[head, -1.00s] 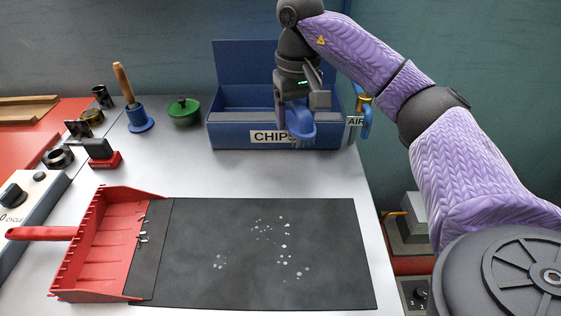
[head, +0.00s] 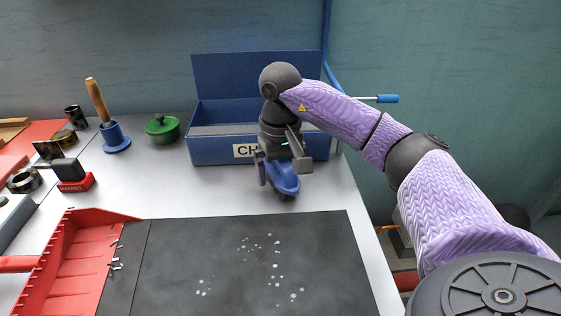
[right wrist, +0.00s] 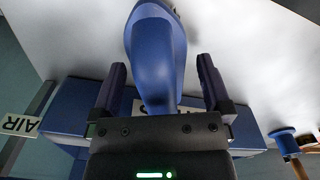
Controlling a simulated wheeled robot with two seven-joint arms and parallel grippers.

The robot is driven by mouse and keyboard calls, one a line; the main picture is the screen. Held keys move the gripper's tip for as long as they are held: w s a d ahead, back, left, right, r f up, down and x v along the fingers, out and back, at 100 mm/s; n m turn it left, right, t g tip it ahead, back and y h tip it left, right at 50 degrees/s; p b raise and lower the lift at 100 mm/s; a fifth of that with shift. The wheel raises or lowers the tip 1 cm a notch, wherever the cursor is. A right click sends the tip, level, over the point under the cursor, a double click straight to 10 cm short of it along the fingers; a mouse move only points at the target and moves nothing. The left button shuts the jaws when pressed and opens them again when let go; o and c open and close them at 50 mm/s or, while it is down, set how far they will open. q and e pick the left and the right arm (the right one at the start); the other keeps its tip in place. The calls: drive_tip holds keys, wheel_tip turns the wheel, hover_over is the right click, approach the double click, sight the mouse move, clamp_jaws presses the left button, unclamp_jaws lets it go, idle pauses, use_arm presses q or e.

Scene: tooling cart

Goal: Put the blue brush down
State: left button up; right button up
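The blue brush (head: 284,180) is on the bare grey worktop, between the chips bin and the black mat, with its bristle end low at the surface. My right gripper (head: 281,170) is above it, with a finger on each side of its handle. In the right wrist view the brush (right wrist: 155,55) lies between the two fingers of my gripper (right wrist: 160,85), with a gap on both sides, so the gripper looks open around it. The exact contact under the brush is hidden. My left gripper is not in view.
The blue chips bin (head: 215,151) stands just behind my gripper. The black mat (head: 200,250) with pale chips is in front, beside the red dustpan (head: 85,265). A green pot (head: 163,130) and a wooden-handled tool in a blue base (head: 116,140) stand left.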

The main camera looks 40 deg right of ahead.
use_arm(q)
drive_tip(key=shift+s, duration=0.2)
use_arm(e)
drive_tip(key=shift+r, duration=0.3)
wheel_tip(320, 180, up, 12)
drive_tip(key=p, duration=0.6)
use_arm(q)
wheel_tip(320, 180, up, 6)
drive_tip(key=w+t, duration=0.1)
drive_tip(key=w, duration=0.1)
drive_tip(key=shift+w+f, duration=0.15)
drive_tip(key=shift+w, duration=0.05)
use_arm(e)
drive_tip(key=shift+f, duration=0.1)
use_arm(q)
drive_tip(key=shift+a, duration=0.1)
use_arm(e)
drive_tip(key=shift+f, duration=0.1)
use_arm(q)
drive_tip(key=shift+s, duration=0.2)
